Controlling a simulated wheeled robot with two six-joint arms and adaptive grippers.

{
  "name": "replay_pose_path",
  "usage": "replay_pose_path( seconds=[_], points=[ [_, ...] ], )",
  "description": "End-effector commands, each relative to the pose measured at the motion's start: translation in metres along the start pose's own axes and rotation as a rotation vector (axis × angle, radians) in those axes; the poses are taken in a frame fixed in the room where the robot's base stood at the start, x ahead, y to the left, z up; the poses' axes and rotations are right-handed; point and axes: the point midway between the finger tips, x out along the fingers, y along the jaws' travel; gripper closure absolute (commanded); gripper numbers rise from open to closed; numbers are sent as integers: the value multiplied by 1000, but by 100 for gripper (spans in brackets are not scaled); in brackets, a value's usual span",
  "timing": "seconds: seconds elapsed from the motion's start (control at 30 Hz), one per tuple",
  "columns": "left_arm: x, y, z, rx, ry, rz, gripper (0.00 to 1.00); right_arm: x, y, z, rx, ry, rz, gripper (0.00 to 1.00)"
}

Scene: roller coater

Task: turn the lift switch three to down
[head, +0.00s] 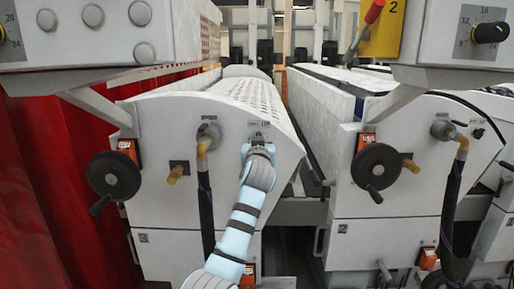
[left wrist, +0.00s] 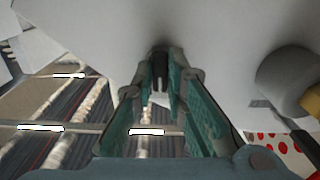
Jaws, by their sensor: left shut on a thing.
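The lift switch (head: 258,137) is a small knob under a little label plate on the white end panel of the middle coater unit. My left gripper (head: 257,150) reaches up to it from below and mostly covers it in the head view. In the left wrist view, a dark switch lever (left wrist: 160,58) stands out from the pale panel between the tips of my green-lined fingers (left wrist: 161,76). The fingers are shut on it. The exact angle of the switch is hard to tell. My right gripper is not in view.
A hose fitting (head: 207,136) with a dark hose sits just left of the switch. A black handwheel (head: 113,177) is further left, another (head: 376,167) on the right unit. A red curtain (head: 45,190) hangs at the left. A narrow gap separates the two units.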

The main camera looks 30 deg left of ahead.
Motion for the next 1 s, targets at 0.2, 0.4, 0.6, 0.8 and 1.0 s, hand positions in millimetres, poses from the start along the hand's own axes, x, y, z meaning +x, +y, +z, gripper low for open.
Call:
replay_pose_path(
  seconds=[0.2, 0.4, 0.6, 0.8, 1.0],
  points=[
    [0, -1, 2, -194, 2, -1, 100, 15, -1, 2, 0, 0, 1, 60],
    [0, -1, 2, -347, 1, -1, 100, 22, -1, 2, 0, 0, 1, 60],
    [0, -2, 1, -450, 0, -2, 100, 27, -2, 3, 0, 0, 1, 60],
    [0, -2, 1, -503, 0, -2, 100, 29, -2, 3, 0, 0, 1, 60],
    [0, -2, 0, -517, -1, -2, 100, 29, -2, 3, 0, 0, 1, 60]
  ],
)
